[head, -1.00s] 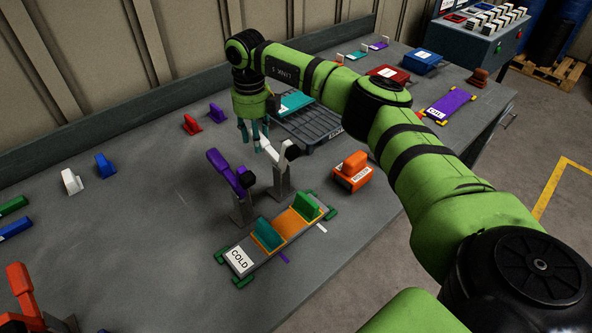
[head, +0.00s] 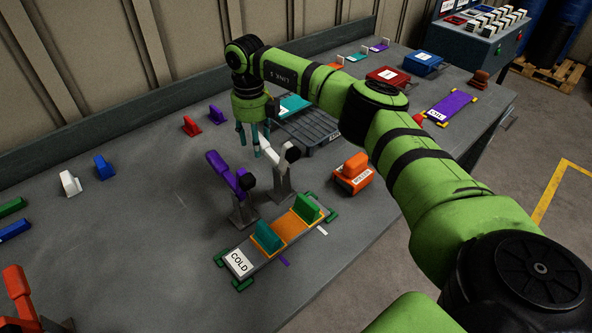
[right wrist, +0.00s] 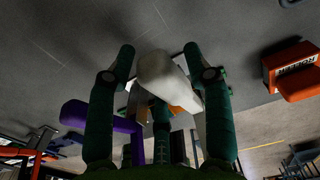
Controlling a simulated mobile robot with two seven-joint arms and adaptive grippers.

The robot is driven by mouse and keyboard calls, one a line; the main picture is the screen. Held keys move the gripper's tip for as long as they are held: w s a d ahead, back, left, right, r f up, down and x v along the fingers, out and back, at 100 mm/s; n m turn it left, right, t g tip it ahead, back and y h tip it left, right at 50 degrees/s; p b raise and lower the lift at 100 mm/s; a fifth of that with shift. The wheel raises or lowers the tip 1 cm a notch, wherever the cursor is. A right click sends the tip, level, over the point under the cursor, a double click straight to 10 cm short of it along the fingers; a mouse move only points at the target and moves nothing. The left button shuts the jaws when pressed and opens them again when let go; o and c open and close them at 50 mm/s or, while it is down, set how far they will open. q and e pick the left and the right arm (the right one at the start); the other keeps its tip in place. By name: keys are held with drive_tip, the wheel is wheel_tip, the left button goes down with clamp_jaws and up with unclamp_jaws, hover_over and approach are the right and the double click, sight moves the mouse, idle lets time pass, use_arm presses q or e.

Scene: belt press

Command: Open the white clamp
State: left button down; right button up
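The white clamp (head: 272,154) stands on a grey post behind the grey fixture labelled COLD (head: 238,263), its white handle pointing up and left toward my right gripper. It has a black knob at its right end. My right gripper (head: 254,140) points down at the handle's far end. In the right wrist view its green fingers (right wrist: 159,52) are spread, with the white handle (right wrist: 163,78) between them; firm contact cannot be made out. My left gripper is not in view.
A purple clamp (head: 226,170) stands close on the left of the white one. An orange block labelled ROLLER (head: 353,175) is to the right, and a dark tray (head: 312,128) is behind. An orange-red clamp (head: 18,283) is at lower left.

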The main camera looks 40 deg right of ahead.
drive_tip(key=shift+s+d, duration=0.1)
drive_tip(key=shift+d, duration=0.25)
drive_tip(key=shift+r+p, duration=2.7)
drive_tip(key=shift+r, duration=1)
